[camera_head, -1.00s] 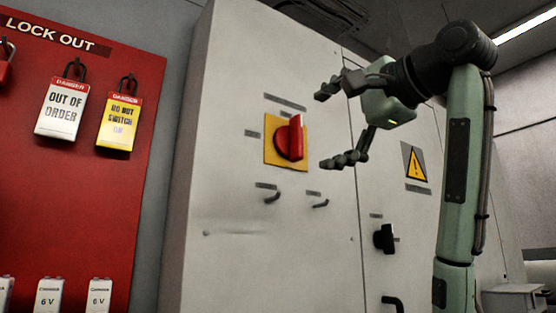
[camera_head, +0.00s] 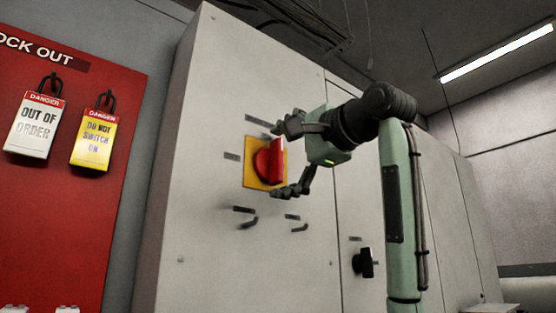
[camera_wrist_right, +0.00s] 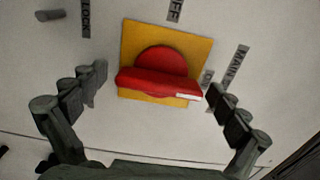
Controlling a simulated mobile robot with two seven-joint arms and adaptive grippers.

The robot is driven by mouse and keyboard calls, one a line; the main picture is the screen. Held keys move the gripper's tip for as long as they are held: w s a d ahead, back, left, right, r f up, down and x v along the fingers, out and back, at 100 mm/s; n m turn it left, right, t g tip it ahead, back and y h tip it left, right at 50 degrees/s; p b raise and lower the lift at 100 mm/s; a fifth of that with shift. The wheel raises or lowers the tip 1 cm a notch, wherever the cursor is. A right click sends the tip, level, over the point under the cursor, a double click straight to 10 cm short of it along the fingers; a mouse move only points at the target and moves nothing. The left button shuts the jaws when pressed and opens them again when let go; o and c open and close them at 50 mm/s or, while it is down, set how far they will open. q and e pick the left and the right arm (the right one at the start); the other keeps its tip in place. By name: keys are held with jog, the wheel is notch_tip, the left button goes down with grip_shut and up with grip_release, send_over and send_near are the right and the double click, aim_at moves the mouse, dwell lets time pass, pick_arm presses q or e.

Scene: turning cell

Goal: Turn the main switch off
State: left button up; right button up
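The main switch is a red rotary handle (camera_head: 276,160) on a yellow plate (camera_head: 250,175), mounted on a grey cabinet front. In the head view the handle's grip bar stands about upright. My right gripper (camera_head: 284,158) is open, one finger above and one below the handle at its right side. In the right wrist view the red handle (camera_wrist_right: 158,82) lies between the two spread fingers and a little beyond their tips, apart from both. Labels around the plate read partly "OFF", "MAIN" and "LOCK". My left gripper is not in view.
A red lock-out board (camera_head: 70,210) with hanging tags, including "OUT OF ORDER" (camera_head: 34,125) and "DO NOT SWITCH ON" (camera_head: 94,140), is at the left. Small dark handles (camera_head: 249,223) sit below the switch. A black knob (camera_head: 363,262) is on the cabinet door at the lower right.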

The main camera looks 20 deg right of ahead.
jog(key=c, duration=1)
